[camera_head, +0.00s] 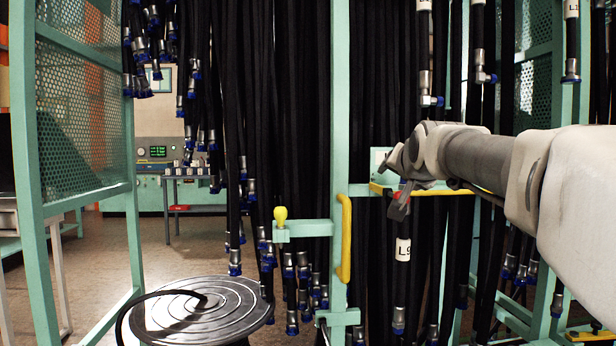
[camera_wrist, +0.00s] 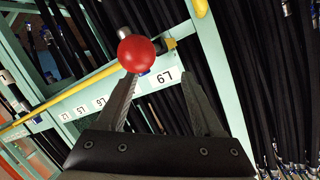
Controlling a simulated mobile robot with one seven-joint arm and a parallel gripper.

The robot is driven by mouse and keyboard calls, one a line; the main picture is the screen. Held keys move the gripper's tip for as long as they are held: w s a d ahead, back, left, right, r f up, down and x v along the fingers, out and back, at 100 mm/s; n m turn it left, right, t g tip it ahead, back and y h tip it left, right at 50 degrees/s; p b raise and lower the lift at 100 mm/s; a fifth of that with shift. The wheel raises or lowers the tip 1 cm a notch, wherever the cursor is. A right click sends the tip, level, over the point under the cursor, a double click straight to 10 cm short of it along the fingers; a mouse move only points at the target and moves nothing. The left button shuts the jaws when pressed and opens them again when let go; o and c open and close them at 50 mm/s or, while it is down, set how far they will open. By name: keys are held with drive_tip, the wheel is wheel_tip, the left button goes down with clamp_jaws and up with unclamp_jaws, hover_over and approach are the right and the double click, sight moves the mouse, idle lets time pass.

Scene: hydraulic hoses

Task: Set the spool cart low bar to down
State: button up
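A yellow bar (camera_head: 440,191) runs level across the green frame at right, behind my gripper; the wrist view shows a yellow bar (camera_wrist: 75,93) too. I cannot tell for sure which part is the spool cart low bar. My gripper (camera_head: 399,207) is in front of the frame, and its fingers (camera_wrist: 160,88) stand apart with nothing clearly held between them. A red ball knob (camera_wrist: 137,53) on a short stem is at the left fingertip; I cannot tell whether they touch. Behind it is a pale label strip (camera_wrist: 165,76).
Many black hoses (camera_head: 290,120) with metal and blue ends hang close behind. A green post (camera_head: 340,100) carries a yellow handle (camera_head: 344,238), beside a yellow knob (camera_head: 280,213). A round grey disc (camera_head: 200,312) with a hose loop is at lower left. Floor shows left.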

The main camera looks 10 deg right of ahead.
drive_tip(key=shift+s, duration=0.1)
drive_tip(key=p+v, duration=0.2)
drive_tip(key=v, duration=1.5)
drive_tip(key=shift+s, duration=0.1)
drive_tip(key=s+a+f+n+g+y, duration=0.1)
drive_tip(key=s+a+f+n+g, duration=0.3)
drive_tip(key=f, duration=0.7)
drive_tip(key=s+a+f+n+g+y, duration=0.1)
drive_tip(key=s+f+g, duration=0.1)
drive_tip(key=s+f, duration=0.6)
drive_tip(key=s+a+f+n+g+y, duration=0.1)
drive_tip(key=s+a+f+n+g, duration=0.2)
drive_tip(key=f, duration=1)
wheel_tip(320, 180, up, 20)
drive_tip(key=p, duration=2.1)
drive_tip(key=shift+s+r, duration=0.15)
drive_tip(key=shift+s, duration=0.1)
